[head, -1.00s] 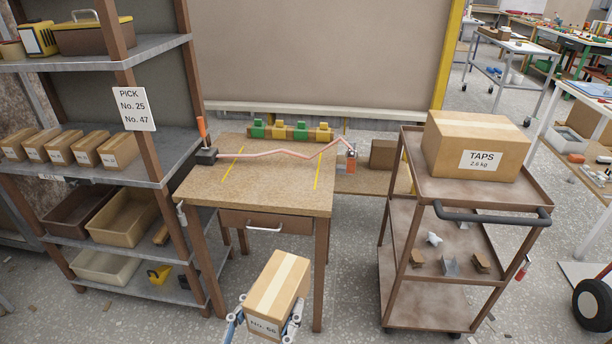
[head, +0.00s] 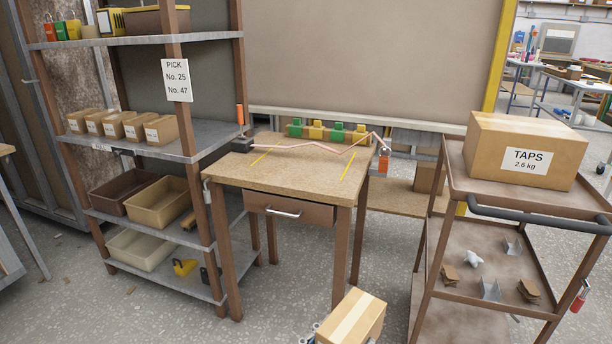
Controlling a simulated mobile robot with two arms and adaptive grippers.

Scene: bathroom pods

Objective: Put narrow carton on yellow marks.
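A brown carton (head: 352,315) with a pale tape strip is at the bottom edge, in front of the workbench and below its top. Small parts of my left gripper (head: 310,338) and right gripper (head: 371,340) show at its two sides; their fingers are mostly cut off or hidden. Two yellow marks run across the wooden workbench top (head: 300,178): a left mark (head: 262,157) and a right mark (head: 348,166). The surface between them is bare, with a slack pink cord (head: 300,147) strung above the bench's rear part.
The cord runs from a black block with an orange post (head: 240,118) to an orange item (head: 384,158) at the right. Green and yellow blocks (head: 317,130) line the back. A shelf (head: 165,140) stands left; a trolley with a TAPS box (head: 525,150) stands right.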

